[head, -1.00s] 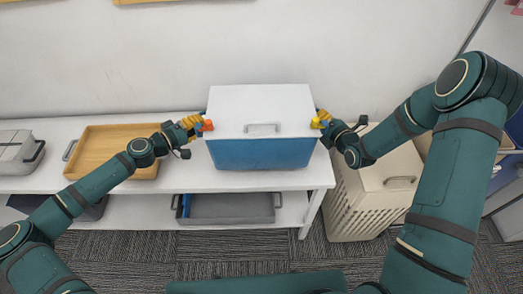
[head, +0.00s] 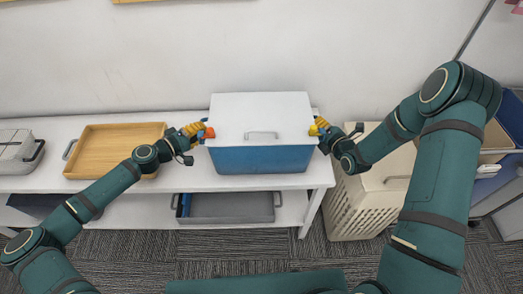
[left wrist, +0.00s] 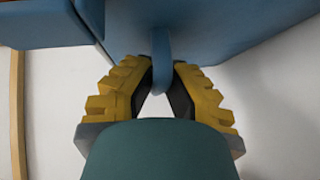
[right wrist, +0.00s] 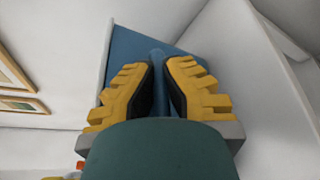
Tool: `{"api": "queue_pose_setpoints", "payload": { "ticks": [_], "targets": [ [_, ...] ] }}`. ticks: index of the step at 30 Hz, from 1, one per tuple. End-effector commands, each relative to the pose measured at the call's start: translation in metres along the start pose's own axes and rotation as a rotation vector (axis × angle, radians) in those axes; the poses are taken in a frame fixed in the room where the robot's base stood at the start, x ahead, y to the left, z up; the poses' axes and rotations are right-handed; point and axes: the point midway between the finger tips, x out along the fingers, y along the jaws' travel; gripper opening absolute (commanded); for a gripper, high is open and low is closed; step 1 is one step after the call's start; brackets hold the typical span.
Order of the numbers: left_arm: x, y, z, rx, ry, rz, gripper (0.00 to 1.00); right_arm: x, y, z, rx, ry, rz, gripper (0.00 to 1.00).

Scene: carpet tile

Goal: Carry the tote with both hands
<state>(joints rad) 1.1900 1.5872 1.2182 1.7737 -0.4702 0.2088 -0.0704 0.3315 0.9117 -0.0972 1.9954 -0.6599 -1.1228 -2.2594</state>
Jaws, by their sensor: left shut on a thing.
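The tote (head: 262,158) is a blue box with a white lid and a light handle bar at its front top edge. It is at the white table in the head view, roughly level. My left gripper (head: 207,133) is at its left side, shut on a blue side handle (left wrist: 160,60), which shows between the yellow fingers in the left wrist view. My right gripper (head: 317,130) is at the right side. In the right wrist view its fingers (right wrist: 158,65) are close together around the other blue handle (right wrist: 157,54). The tote's underside is hidden.
A wooden tray (head: 115,142) and a grey case (head: 15,150) are left on the white table (head: 110,185). A grey bin (head: 230,207) is on the lower shelf. A beige slatted hamper (head: 365,200) stands right of the table. Carpet in front is clear.

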Motion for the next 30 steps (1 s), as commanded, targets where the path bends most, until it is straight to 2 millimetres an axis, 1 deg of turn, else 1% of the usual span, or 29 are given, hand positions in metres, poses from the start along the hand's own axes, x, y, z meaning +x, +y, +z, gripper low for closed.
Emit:
{"api": "queue_pose_setpoints", "payload": {
  "ticks": [2, 3, 4, 5, 20, 23, 25, 30],
  "targets": [
    [0.002, -0.002, 0.002, -0.001, -0.004, 0.003, 0.00, 0.002, -0.001, -0.003, 0.000, 0.003, 0.006, 0.00],
    [0.001, -0.002, 0.002, 0.000, -0.004, 0.001, 0.27, 0.001, -0.001, -0.003, 0.000, 0.003, 0.004, 0.21],
    [0.001, -0.002, 0.002, 0.000, -0.004, 0.001, 0.36, 0.001, -0.001, -0.003, 0.000, 0.003, 0.004, 0.32],
    [0.001, -0.002, 0.002, 0.000, -0.004, 0.001, 0.36, 0.001, -0.001, -0.003, 0.000, 0.003, 0.003, 0.34],
    [-0.001, -0.003, 0.000, 0.000, 0.000, 0.000, 0.36, 0.001, -0.002, -0.001, 0.000, 0.000, 0.001, 0.34],
    [-0.009, -0.003, 0.000, -0.001, 0.002, 0.000, 0.36, 0.001, -0.002, -0.001, 0.000, 0.000, 0.001, 0.34],
    [-0.019, -0.003, -0.001, -0.002, 0.002, -0.001, 0.36, 0.001, -0.002, -0.001, -0.001, 0.000, 0.001, 0.34],
    [-0.053, -0.003, 0.000, -0.001, 0.003, -0.002, 0.36, 0.001, -0.002, -0.001, 0.000, 0.000, 0.000, 0.34]
  ]
}}
